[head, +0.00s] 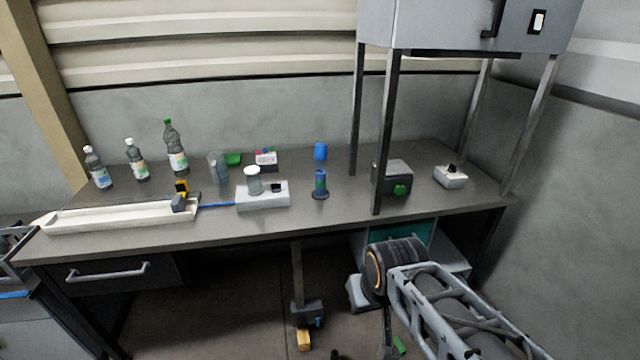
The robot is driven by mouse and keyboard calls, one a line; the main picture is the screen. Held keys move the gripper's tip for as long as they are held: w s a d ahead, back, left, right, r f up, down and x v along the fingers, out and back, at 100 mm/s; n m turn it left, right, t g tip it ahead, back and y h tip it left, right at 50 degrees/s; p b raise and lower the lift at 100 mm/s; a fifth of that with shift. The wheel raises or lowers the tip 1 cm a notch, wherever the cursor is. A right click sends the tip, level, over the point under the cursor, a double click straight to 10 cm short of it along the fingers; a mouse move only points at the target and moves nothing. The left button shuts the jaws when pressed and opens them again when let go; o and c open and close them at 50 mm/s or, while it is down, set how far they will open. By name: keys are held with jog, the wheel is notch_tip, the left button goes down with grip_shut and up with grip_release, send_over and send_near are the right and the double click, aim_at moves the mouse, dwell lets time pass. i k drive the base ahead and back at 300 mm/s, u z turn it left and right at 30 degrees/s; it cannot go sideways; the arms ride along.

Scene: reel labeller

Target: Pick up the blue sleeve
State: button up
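A small bright blue cylinder (320,151), which looks like the blue sleeve, stands upright towards the back of the grey workbench (270,222), right of centre. In front of it stands a darker blue upright post (320,186) with a green band and a wider base. The two are apart on the bench top. My arm comes in from the lower right, with its dark round joint in front of the bench's front edge. I cannot make out my gripper's fingers. Nothing of my arm touches the blue cylinder.
A grey dispenser (264,195) with a jar is left of the post; a long white tray (120,216) and several bottles are further left. A metal frame (385,130) with a cabinet on top rises to the right, around a dark box (393,177).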

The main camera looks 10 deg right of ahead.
aim_at(320, 182)
jog(key=u, duration=1.35)
jog(key=i, duration=1)
jog(key=z, duration=1.2)
jog(key=i, duration=0.5)
jog(key=z, duration=0.05)
